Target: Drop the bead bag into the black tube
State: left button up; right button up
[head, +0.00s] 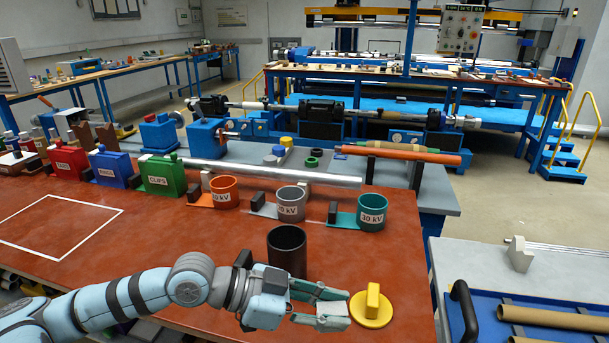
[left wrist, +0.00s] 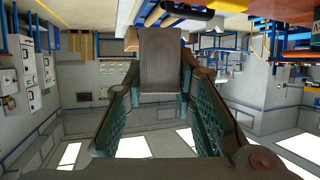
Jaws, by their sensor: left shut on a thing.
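The black tube (head: 287,258) stands upright and open-topped near the front of the red-brown table in the head view. My left gripper (head: 346,307) is to its right and nearer the camera, pointing right. In the left wrist view, my left gripper (left wrist: 160,88) is shut on a grey-brown ribbed thing (left wrist: 160,60) between its fingertips. I cannot tell whether this is the bead bag; in the head view the fingers mostly hide it. My right gripper is in neither view.
A yellow disc with an upright handle (head: 372,304) sits just beyond my left fingertips. Orange (head: 224,193), grey (head: 291,203) and teal (head: 372,212) cups stand behind the tube. Red, blue and green boxes (head: 160,178) stand at the left. A white outlined area (head: 62,227) is clear.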

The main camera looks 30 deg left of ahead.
pick_arm(q)
jog(key=w+a+r+n+t+y+p, duration=0.2)
jog(key=w+a+r+n+y+p, duration=0.1)
jog(key=w+r+p, duration=0.4)
jog(key=w+a+r+n+t+y+p, duration=0.3)
jog(key=w+r+n+p, duration=0.15)
jog(key=w+r, duration=0.4)
jog(key=w+a+f+n+y+p, duration=0.2)
jog(key=w+a+n+y+p, duration=0.25)
jog(key=y, duration=0.25)
jog(key=s+a+f+n+g+y+p, duration=0.2)
jog(key=s+a+n+g+y, duration=0.7)
jog(key=n, duration=0.3)
jog(key=shift+t+y, duration=0.5)
jog(key=shift+y, duration=0.1)
jog(key=f+b, duration=0.5)
jog(key=shift+d+f, duration=0.2)
jog(key=o, duration=1.1)
jog(key=shift+o, duration=0.2)
